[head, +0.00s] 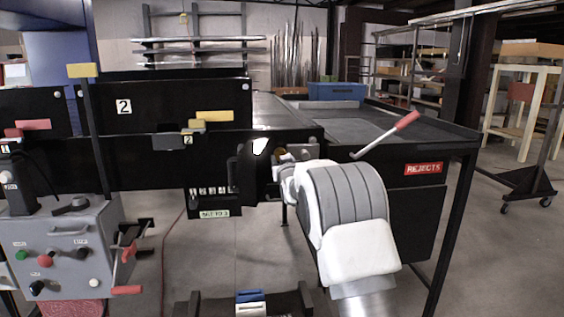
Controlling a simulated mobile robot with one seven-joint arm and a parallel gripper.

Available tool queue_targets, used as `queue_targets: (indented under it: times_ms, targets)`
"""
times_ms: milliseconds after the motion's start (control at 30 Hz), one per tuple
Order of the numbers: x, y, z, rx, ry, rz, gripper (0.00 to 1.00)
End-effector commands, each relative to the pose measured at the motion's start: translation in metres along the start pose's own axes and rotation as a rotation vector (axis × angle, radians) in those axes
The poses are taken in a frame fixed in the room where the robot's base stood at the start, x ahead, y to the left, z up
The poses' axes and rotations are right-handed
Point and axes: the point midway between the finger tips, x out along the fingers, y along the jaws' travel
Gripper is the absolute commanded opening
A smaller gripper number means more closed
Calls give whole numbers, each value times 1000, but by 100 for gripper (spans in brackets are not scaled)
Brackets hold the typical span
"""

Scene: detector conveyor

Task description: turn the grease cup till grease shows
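A small brass-brown round part (281,153), which looks like the grease cup, shows at the end of the black conveyor frame, beside a grey bearing-like block (303,150). My white and grey arm reaches up from the lower right, and its end with my gripper (283,163) is right at that part. The fingers are small and mostly hidden by my wrist, so I cannot tell whether they touch or grip the cup. No grease can be made out.
A black rejects table (440,131) with a red-handled lever (388,134) stands right of my arm. A grey control box (62,245) with buttons is at the lower left. A black stand with blue and white blocks (251,301) is low in front. Open floor lies between.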

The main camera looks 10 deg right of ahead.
Motion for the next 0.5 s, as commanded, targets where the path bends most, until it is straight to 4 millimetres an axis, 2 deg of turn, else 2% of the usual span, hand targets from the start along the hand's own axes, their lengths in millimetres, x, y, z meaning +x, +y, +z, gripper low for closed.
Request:
queue_targets:
  times_ms: [233,267,400,433,500]
  targets:
    - [0,0,-1,0,2,0,0]
    - [0,0,-1,0,2,0,49]
    - [0,0,-1,-1,2,0,74]
    - [0,0,-1,-1,1,0,78]
    - [0,0,-1,-1,1,0,78]
